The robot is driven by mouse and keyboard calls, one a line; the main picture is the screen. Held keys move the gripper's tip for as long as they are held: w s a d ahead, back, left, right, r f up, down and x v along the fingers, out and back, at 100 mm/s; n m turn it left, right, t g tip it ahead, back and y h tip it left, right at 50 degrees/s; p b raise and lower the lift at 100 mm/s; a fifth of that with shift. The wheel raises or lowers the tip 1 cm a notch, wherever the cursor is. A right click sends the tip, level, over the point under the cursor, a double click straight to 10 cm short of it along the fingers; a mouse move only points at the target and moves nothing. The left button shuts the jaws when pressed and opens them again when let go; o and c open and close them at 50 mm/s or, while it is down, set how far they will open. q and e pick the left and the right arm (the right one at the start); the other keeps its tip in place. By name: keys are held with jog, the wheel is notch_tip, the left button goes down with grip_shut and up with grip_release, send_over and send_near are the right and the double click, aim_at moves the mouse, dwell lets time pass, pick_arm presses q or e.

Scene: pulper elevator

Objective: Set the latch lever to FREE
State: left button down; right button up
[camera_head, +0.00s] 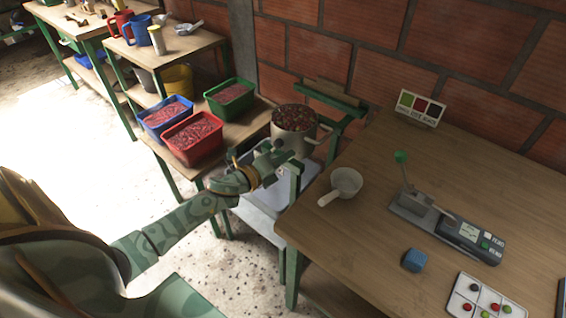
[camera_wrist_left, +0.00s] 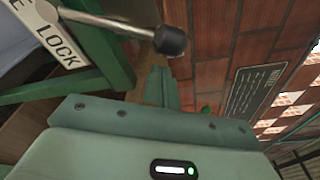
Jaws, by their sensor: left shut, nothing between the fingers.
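The latch lever (camera_wrist_left: 120,25) shows in the left wrist view as a pale metal rod ending in a dark round knob (camera_wrist_left: 171,40). Beside it is a white label plate (camera_wrist_left: 48,32) on a green frame; "LOCK" is readable, and the other word is cut off at the picture's edge. My left gripper (camera_head: 280,154) is shut and empty, by the elevator frame at the table's left end. In the left wrist view its closed fingers (camera_wrist_left: 160,84) are close below the knob; I cannot tell whether they touch. In the head view my gripper covers the lever area.
A pot of red cherries (camera_head: 295,118) stands just behind my left gripper. Red (camera_head: 192,138), blue (camera_head: 165,115) and green (camera_head: 231,94) crates sit on a bench to the left.

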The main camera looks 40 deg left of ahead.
aim_at(276, 145)
pick_arm(q)
jog(key=shift+s+a+r, duration=0.1)
jog(key=shift+a+r, duration=0.3)
jog(key=shift+a, duration=0.35)
jog(key=shift+a+r, duration=0.1)
jog(key=shift+a+r+n, duration=0.15)
jog(key=shift+a+n, duration=0.05)
jog(key=shift+n, duration=0.1)
jog(key=shift+a+r+n+p, duration=0.35)
jog(key=shift+a+r+n, duration=0.2)
jog(key=shift+a+n, duration=0.25)
jog(key=a+n+t, duration=0.2)
jog(key=a+n, duration=0.7)
jog(key=n, duration=0.1)
jog(key=shift+w+r+b, duration=0.25)
jog(key=shift+w+b, duration=0.15)
jog(key=shift+b, duration=0.05)
